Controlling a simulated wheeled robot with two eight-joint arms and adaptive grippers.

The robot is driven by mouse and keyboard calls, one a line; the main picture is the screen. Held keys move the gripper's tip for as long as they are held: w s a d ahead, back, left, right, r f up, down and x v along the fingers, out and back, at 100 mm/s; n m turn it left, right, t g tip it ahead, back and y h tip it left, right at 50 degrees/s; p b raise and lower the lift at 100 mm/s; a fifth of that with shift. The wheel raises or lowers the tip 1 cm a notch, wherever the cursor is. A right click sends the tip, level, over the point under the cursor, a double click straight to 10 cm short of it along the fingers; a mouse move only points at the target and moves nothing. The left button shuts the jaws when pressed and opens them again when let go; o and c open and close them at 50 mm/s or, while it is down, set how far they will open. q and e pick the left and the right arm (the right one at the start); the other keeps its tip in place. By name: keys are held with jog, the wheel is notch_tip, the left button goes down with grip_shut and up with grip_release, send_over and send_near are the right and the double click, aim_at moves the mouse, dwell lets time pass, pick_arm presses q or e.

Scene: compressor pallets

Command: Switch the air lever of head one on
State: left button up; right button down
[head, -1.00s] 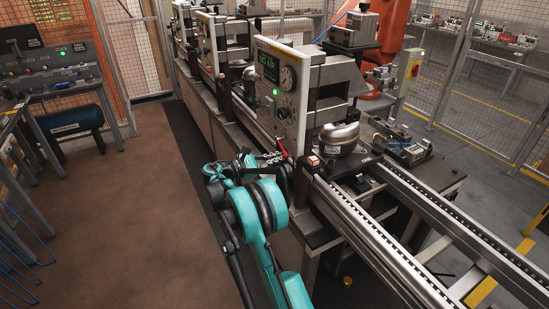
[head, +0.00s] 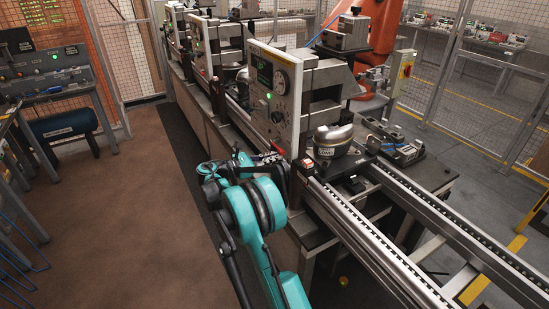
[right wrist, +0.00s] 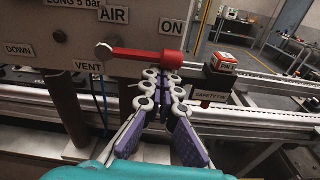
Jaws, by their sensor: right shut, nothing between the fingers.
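The air lever (right wrist: 145,56) is red with a pale pivot, on a grey panel in the right wrist view. It lies almost level, its grip end pointing right, below the ON label (right wrist: 171,28). The AIR label (right wrist: 114,15) is above it and the VENT label (right wrist: 87,65) is below its pivot. My right gripper (right wrist: 165,80) is shut and empty, its fingertips just under the lever's grip end; I cannot tell whether they touch it. In the head view my right gripper (head: 268,159) is beside the nearest head's panel (head: 279,105). My left gripper is out of view.
A red-topped button box (right wrist: 222,63) with a safety pin label stands right of the lever. A compressor (head: 333,138) sits on the line behind it. Rails (head: 385,245) run to the lower right. The brown floor (head: 130,220) on the left is clear.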

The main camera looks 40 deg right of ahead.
dwell(0.3)
notch_tip(320, 180, down, 5)
jog(key=d+b, duration=0.1)
jog(key=b, duration=0.3)
jog(key=r+p+v, duration=0.1)
jog(key=p+v, duration=0.2)
jog(key=v, duration=0.7)
jog(key=shift+p, duration=0.4)
jog(key=shift+r, duration=0.1)
